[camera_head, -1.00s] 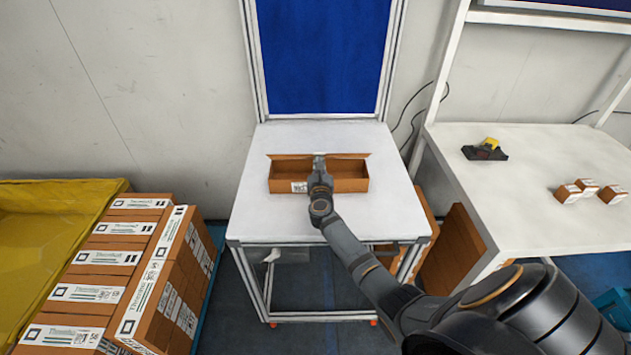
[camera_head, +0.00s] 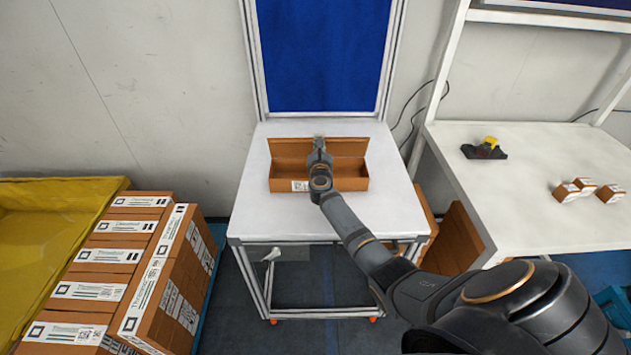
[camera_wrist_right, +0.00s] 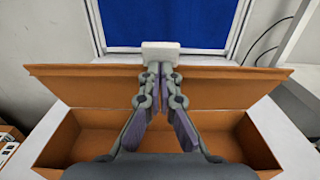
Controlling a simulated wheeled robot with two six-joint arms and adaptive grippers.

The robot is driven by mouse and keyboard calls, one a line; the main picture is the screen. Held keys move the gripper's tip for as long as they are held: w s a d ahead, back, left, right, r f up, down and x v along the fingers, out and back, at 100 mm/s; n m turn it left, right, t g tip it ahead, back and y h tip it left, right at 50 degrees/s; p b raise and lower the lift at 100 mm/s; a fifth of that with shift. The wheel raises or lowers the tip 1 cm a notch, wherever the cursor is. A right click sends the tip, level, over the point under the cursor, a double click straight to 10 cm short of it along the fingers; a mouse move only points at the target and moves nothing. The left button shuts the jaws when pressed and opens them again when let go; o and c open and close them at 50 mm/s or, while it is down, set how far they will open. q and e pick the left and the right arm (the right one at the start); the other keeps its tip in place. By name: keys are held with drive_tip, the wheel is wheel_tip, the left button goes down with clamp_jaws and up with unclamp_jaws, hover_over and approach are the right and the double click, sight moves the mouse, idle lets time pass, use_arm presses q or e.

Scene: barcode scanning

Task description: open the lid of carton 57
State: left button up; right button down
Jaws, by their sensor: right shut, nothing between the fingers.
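The brown carton (camera_head: 345,184) stands on the white table in the head view, with a white label on its front side. Its lid (camera_head: 349,147) is raised at the back edge and stands roughly upright. The wrist view shows the lid (camera_wrist_right: 230,85) behind my fingers and the carton's open inside (camera_wrist_right: 85,135). My right gripper (camera_head: 319,143) is over the carton, shut and empty, with its fingertips at the lid's upper edge. In the wrist view the right gripper (camera_wrist_right: 158,72) hides the lid's middle. The carton's number is not readable. My left gripper is not in view.
The white table (camera_head: 270,222) has free room around the carton. A blue panel (camera_head: 325,60) rises behind it. Stacked labelled cartons (camera_head: 130,270) and a yellow bin (camera_head: 45,225) are at the left. A scanner (camera_head: 485,149) and small boxes (camera_head: 575,190) lie on the right table.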

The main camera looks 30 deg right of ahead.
sight(319, 133)
drive_tip(key=shift+w+d+r+b, duration=0.2)
drive_tip(key=shift+w+d+r, duration=0.2)
drive_tip(key=shift+w, duration=0.2)
drive_tip(key=shift+w+d+r+b, duration=0.25)
drive_tip(key=shift+w+d, duration=0.1)
drive_tip(key=shift+w, duration=0.25)
drive_tip(key=shift+b+x, duration=0.75)
drive_tip(key=shift+w+d+r+b, duration=0.3)
drive_tip(key=shift+w+d, duration=0.05)
drive_tip(key=shift+w, duration=0.3)
drive_tip(key=shift+r, duration=0.1)
drive_tip(key=shift+s, duration=0.15)
